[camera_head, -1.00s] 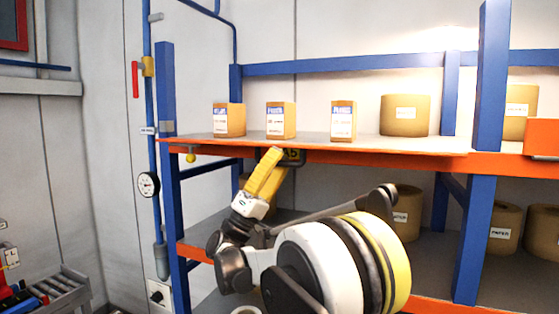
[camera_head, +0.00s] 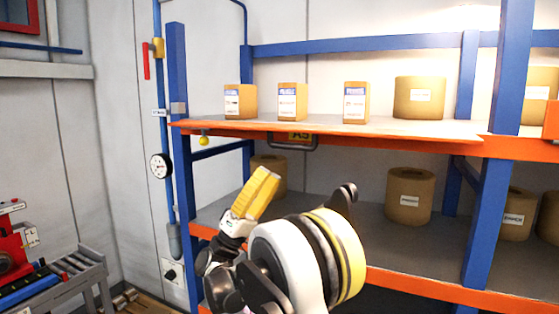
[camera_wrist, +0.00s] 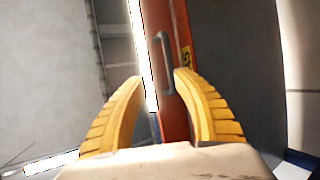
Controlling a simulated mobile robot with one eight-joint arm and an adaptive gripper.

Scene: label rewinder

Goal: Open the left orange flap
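The left orange flap (camera_head: 230,127) is the long orange strip along the front edge of the upper shelf. It looks vertical and flush with that edge. A dark handle (camera_head: 293,142) is on it beside a yellow tag, which looks like "A5". My gripper (camera_head: 267,172), with yellow fingers, is below and a little left of the handle, apart from it. In the wrist view the flap (camera_wrist: 178,85) and its handle (camera_wrist: 164,62) show ahead, between and beyond the fingertips. The fingers (camera_wrist: 160,76) are spread, with nothing held between them.
Three small labelled boxes (camera_head: 292,102) and a brown roll (camera_head: 419,98) stand on the upper shelf. Brown rolls (camera_head: 409,196) stand on the lower shelf. Blue posts (camera_head: 181,150) frame the rack. A pipe with a gauge (camera_head: 161,165) runs at the left. A roller conveyor (camera_head: 75,275) stands lower left.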

